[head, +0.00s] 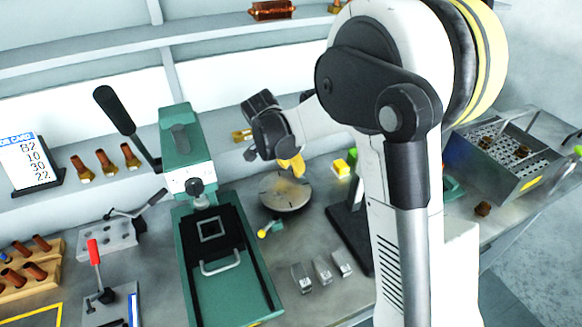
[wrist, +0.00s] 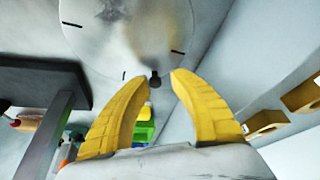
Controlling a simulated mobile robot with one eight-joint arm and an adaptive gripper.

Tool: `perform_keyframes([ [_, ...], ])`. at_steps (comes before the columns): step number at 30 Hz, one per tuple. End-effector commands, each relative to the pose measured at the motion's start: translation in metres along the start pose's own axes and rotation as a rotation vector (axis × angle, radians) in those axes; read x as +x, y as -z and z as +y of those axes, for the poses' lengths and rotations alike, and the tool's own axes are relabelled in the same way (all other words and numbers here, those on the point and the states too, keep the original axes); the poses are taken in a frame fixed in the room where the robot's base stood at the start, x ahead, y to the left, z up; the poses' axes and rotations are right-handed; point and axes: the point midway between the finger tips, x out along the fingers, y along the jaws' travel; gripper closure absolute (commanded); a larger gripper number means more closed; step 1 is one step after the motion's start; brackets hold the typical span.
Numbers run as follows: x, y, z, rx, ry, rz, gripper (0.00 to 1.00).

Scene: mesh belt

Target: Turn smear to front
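A round grey turntable disc (head: 285,194) lies on the bench in the head view, with dark tick marks near its rim. It fills the top of the wrist view (wrist: 100,30), where a blurred brownish smear (wrist: 150,38) shows on it. A small dark knob (wrist: 155,80) sits at the disc's rim. My gripper's yellow fingers (wrist: 160,76) are apart, with the knob between the tips in the picture; I cannot tell whether they touch it. In the head view my gripper (head: 291,167) points down over the disc's far side and hides part of it.
A yellow-tipped lever (head: 264,233) stands at the disc's front left. A green press (head: 190,150) is left of it. Several small metal blocks (head: 322,271) lie in front. A yellow and green block (head: 342,168) is to the right, and a perforated metal basket (head: 510,155) farther right.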

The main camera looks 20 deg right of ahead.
Motion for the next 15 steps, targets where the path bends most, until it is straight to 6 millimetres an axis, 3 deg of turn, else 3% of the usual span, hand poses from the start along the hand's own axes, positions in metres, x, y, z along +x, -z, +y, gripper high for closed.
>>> perform_keyframes([
  [10,-0.002,-0.001,0.0,-0.001,0.0,-0.003,0.63],
  [15,-0.021,-0.002,0.0,-0.004,0.001,-0.003,0.63],
])
